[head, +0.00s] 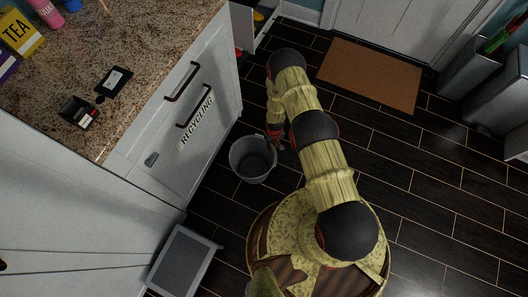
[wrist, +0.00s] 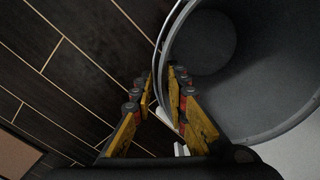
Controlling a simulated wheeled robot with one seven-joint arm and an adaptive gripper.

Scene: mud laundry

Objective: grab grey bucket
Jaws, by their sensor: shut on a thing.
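The grey bucket (head: 252,159) stands on the dark floor in the head view, beside the white cabinet and left of my arm. It looks empty. In the wrist view the bucket (wrist: 255,125) fills the upper right, seen into its open mouth. My gripper (wrist: 163,83) has its yellow and red fingers on either side of the bucket's rim edge, with the thin handle passing between them. It is shut on the bucket. In the head view my gripper (head: 274,143) is at the bucket's right rim, partly hidden by my arm.
A white cabinet with a recycling drawer (head: 195,112) stands close left of the bucket, under a granite counter (head: 120,45). A grey flat-topped object (head: 182,262) lies at the lower left. A brown doormat (head: 370,74) is at the door.

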